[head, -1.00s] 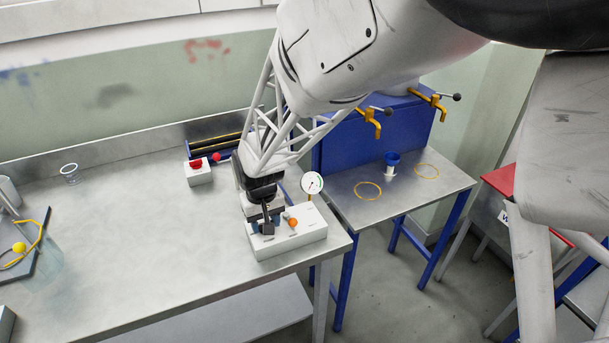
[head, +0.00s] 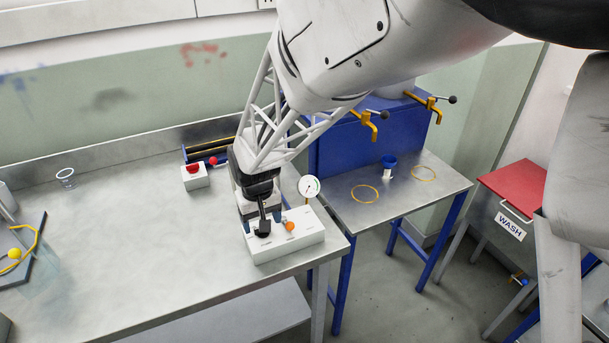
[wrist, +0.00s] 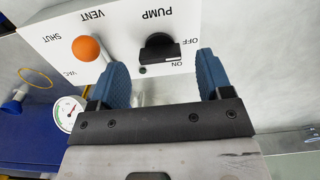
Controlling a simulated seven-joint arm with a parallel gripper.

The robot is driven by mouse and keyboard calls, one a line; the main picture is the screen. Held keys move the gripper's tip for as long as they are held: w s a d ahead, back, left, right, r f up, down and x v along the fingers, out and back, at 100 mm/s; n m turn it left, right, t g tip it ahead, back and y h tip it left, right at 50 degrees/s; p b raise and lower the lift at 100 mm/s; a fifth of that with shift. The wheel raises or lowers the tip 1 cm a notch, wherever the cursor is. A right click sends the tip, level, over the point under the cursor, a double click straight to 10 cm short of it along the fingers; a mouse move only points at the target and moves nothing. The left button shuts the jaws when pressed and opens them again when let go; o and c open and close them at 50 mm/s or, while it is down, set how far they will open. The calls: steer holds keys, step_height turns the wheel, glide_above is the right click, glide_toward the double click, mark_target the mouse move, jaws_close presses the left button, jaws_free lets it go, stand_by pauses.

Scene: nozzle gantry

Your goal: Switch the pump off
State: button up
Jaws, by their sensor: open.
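The white control box (head: 305,236) stands at the table's right end. In the wrist view its face (wrist: 60,38) appears upside down, with the black pump switch (wrist: 158,48) under PUMP and the words OFF and ON beside it. I cannot tell surely which word the switch points to. My gripper (wrist: 162,78) is open and empty; its blue fingers stand apart, either side of the switch in the picture, with no contact visible. In the head view my gripper (head: 262,224) is over the box's left part.
An orange vent knob (wrist: 88,48) is beside the switch; it also shows in the head view (head: 289,226). A round gauge (head: 309,187) stands behind the box. A red-button box (head: 194,178) is farther back.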

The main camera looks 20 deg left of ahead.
steer(key=shift+r, duration=2.9)
steer(key=shift+w+d+r, duration=0.15)
steer(key=shift+d+r, duration=0.1)
steer(key=shift+d, duration=0.2)
steer(key=d+r+m+t, duration=0.15)
steer(key=d+r, duration=0.35)
steer(key=d, duration=0.9)
steer(key=d+r+m, duration=0.3)
steer(key=d+r, duration=0.2)
steer(key=d, duration=0.9)
steer(key=s+d+r+m, duration=0.1)
steer(key=s+d+m, duration=0.1)
steer(key=s+d, duration=0.5)
steer(key=s+d+r+m+t, duration=0.1)
steer(key=s+d+m, duration=0.2)
steer(key=s+d, duration=0.5)
steer(key=d, duration=0.5)
steer(key=shift+s+d, duration=0.15)
steer(key=shift+s, duration=0.1)
